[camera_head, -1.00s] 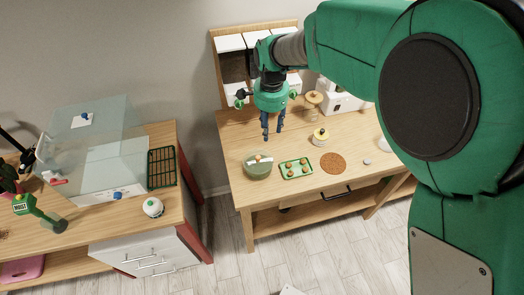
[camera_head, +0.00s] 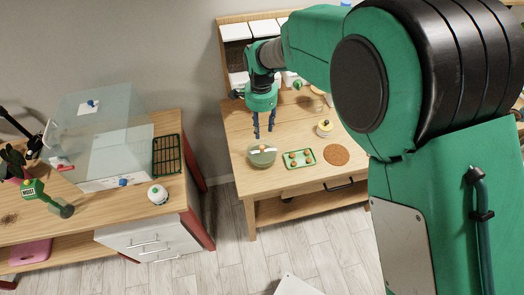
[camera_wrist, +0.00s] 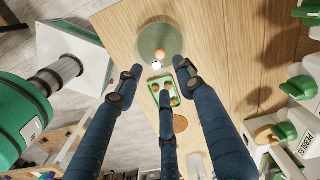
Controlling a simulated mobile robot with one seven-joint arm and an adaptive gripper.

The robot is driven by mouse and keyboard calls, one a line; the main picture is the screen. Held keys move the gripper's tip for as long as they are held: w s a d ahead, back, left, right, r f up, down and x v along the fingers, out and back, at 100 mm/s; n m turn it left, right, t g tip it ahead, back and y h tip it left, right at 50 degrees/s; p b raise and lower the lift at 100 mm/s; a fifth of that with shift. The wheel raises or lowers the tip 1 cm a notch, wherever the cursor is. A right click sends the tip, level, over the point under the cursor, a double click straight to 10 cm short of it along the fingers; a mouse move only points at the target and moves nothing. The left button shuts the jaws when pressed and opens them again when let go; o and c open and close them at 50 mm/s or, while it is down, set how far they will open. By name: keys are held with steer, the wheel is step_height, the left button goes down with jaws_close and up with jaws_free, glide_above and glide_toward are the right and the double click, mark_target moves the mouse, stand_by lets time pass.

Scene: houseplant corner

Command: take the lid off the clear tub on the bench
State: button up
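The clear tub (camera_head: 262,161) is a round, greenish see-through container at the front left of the wooden bench. A pale round lid with a small knob appears to cover its top, with a white label near it; the tub also shows in the wrist view (camera_wrist: 152,32). My gripper (camera_head: 264,135) is above and just behind the tub, pointing down, with its dark blue fingers spread and nothing between them. In the wrist view the open fingers (camera_wrist: 160,85) reach toward the tub, apart from it.
A green tray (camera_head: 299,165) with several small orange-brown things lies right of the tub. A round cork mat (camera_head: 336,155) and a yellow-topped jar (camera_head: 324,128) are farther right. White bins line the bench's back. A second bench (camera_head: 100,210) with a glass case stands left, across a gap.

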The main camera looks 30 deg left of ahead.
glide_above(262, 146)
steer(key=shift+s+f, duration=0.15)
steer(key=shift+f, duration=2.8)
steer(key=shift+f, duration=0.15)
steer(key=shift+f+b, duration=0.5)
steer(key=shift+f, duration=2)
jaws_close()
